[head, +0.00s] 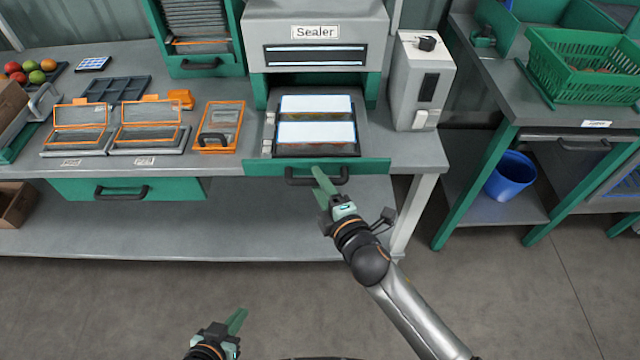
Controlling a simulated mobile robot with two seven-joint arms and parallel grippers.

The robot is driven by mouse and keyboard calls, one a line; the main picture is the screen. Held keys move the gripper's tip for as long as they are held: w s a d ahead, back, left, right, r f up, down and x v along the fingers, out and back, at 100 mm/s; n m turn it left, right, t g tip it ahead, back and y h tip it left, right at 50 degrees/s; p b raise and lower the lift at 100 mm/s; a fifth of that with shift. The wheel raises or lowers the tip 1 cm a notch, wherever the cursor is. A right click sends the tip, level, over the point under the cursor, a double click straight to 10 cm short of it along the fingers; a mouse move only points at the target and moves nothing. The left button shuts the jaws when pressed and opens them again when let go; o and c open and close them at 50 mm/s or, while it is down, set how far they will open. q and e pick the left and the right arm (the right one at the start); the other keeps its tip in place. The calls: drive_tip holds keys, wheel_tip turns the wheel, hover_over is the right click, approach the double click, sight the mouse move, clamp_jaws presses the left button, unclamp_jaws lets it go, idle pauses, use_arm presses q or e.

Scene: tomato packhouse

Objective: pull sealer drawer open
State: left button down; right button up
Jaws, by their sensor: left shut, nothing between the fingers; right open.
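The sealer (315,22) is a grey machine with a labelled front on the bench. Its drawer has a green front (368,166) at the bench's front edge and a black bar handle (297,182). Behind that front, a dark tray (315,151) with two white-topped packs (316,132) shows below the housing. My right gripper (318,181) is open at the handle, its green fingers overlapping the middle of the bar in the picture. I cannot tell whether they touch it. My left gripper (240,320) is shut and empty, low over the floor, away from the bench.
A white box-shaped device (410,85) stands right of the sealer. Orange-framed trays (150,115) and an orange-rimmed case (219,115) lie to the left. Another green drawer (165,188) is in the bench's left part. A blue bucket (510,175) stands under the right table. The front floor is clear.

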drive_tip(key=shift+s, duration=0.1)
drive_tip(key=v, duration=1.2)
drive_tip(key=shift+d, duration=0.15)
drive_tip(key=shift+s+r, duration=0.1)
drive_tip(key=s+d+f+m+g+h, duration=0.2)
drive_tip(key=s+d+f+m, duration=0.3)
drive_tip(key=f+m, duration=0.3)
drive_tip(key=s+d+f+m+g+h+p, duration=0.1)
drive_tip(key=s+d+f+m+g, duration=0.2)
drive_tip(key=s+d+f+m, duration=0.3)
wheel_tip(320, 180, down, 3)
drive_tip(key=m, duration=0.5)
drive_tip(key=shift+d+m+h, duration=0.2)
drive_tip(key=shift+m+h, duration=0.1)
drive_tip(key=shift+h, duration=0.1)
